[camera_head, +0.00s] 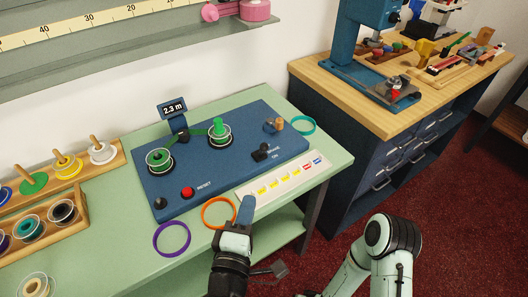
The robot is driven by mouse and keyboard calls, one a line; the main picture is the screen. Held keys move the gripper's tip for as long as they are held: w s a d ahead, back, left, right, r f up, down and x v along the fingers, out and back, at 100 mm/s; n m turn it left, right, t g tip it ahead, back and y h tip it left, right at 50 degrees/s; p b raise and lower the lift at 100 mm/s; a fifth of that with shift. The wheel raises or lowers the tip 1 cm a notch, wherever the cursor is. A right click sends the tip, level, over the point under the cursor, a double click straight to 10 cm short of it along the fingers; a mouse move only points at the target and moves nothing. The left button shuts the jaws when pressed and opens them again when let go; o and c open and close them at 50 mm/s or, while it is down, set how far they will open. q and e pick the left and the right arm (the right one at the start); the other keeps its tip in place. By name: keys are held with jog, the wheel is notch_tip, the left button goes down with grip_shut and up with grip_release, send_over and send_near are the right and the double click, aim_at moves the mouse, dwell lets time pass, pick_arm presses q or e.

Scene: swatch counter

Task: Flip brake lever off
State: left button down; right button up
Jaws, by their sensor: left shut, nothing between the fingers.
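The brake lever (261,153) is a small black lever on the right part of a blue winding panel (190,175). Small white lettering sits beside it, and one word looks like ON. The lever's exact tilt is too small to tell. My left gripper (246,206) is shut and empty, with blue fingers pointing up the picture. It is at the counter's front edge, below the lever in the picture and apart from it. My right arm (385,238) shows at lower right, but its gripper is not visible.
The panel carries two spools (219,134), a display reading 2.3 m (173,107) and a red reset button (187,192). A swatch card (285,180), an orange ring (205,220) and a purple ring (160,250) lie in front. A teal ring (313,125) lies right.

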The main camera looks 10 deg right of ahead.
aim_at(263, 150)
pick_arm(q)
jog(key=shift+s+r, duration=0.25)
jog(key=shift+r, duration=0.05)
pick_arm(e)
jog(key=shift+s+r, duration=0.1)
pick_arm(q)
jog(key=b+x, duration=0.1)
jog(key=x, duration=1.3)
jog(key=shift+r, duration=0.1)
pick_arm(e)
jog(key=shift+s+d+f, duration=0.15)
jog(key=shift+s+f, duration=0.35)
jog(key=shift+f, duration=0.35)
